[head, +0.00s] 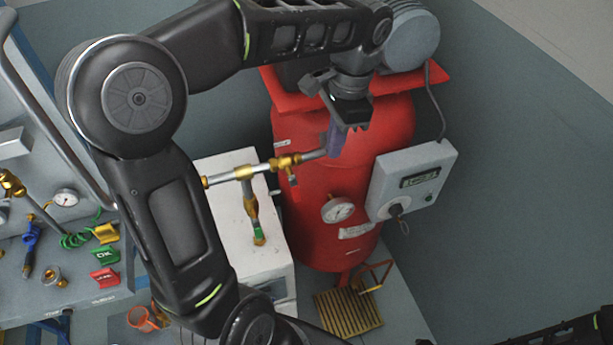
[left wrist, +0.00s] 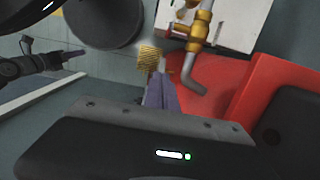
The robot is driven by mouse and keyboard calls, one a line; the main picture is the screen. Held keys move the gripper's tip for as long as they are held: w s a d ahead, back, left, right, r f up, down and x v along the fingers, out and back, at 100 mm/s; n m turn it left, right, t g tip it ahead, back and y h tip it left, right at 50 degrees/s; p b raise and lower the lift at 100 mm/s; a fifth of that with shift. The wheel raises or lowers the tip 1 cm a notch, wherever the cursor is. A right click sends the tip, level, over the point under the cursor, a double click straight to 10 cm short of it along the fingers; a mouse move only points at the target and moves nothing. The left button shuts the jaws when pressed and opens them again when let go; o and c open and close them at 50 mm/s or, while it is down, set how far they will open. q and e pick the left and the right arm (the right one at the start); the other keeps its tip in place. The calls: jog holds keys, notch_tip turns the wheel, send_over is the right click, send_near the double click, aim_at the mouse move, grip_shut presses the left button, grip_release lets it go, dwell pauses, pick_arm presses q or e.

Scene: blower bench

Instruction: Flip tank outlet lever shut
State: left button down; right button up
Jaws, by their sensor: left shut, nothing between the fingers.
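The red tank (head: 345,190) stands at centre in the head view, and part of it shows in the left wrist view (left wrist: 225,75). Its grey outlet pipe (head: 314,154) runs left into a brass valve (head: 284,163); the valve also shows in the left wrist view (left wrist: 195,47). A small lever-like part (head: 293,181) hangs below the valve; its exact setting is too small to tell. My left gripper (head: 334,146) is shut and empty, pointing down by the pipe's tank end; its purple fingers (left wrist: 160,92) show in the wrist view. My right gripper (left wrist: 72,54) appears small at left there.
A white box (head: 225,185) stands under the pipe, with a brass branch and green-marked valve (head: 257,232). A grey control box (head: 412,180) and gauge (head: 338,210) sit on the tank. A bench with fittings (head: 60,270) is at left.

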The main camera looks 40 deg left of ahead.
aim_at(296, 193)
pick_arm(q)
jog(key=s+a+f+b, duration=0.1)
jog(key=s+a+f, duration=0.2)
jog(key=f, duration=0.7)
jog(key=shift+s+f, duration=0.35)
jog(key=shift+s, duration=0.15)
jog(key=shift+a, duration=0.1)
jog(key=shift+s+a+f+b, duration=0.25)
jog(key=shift+s+a+b, duration=0.15)
jog(key=shift+s, duration=0.15)
